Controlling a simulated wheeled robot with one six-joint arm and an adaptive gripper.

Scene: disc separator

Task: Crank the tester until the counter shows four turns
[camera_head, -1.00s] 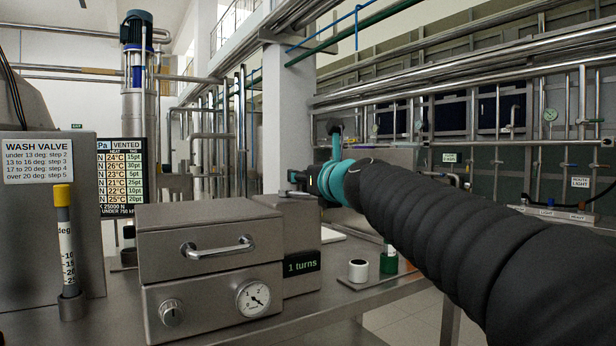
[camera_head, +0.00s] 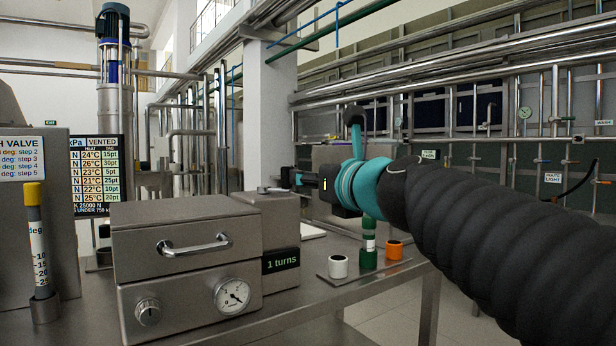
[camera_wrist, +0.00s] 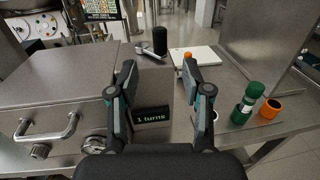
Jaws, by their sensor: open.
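The tester (camera_head: 270,217) is a grey metal box beside the lidded steel box. Its counter (camera_head: 281,260) reads "1 turns", also legible in the wrist view (camera_wrist: 152,116). A silver crank arm (camera_head: 270,190) lies on the tester's top. In the wrist view the crank's upright black knob (camera_wrist: 160,40) stands beyond my fingertips, roughly in line with the gap between them. My gripper (camera_wrist: 158,72) is open and empty there. In the head view my gripper (camera_head: 298,178) is just right of the crank, side-on, and its fingertips are hard to make out.
A lidded steel box (camera_head: 185,245) with a handle, knob and dial stands left of the tester. A white cup (camera_head: 338,266), green bottle (camera_head: 368,245) and orange cup (camera_head: 394,250) stand on a tray at right. A yellow-capped tube (camera_head: 37,235) stands far left.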

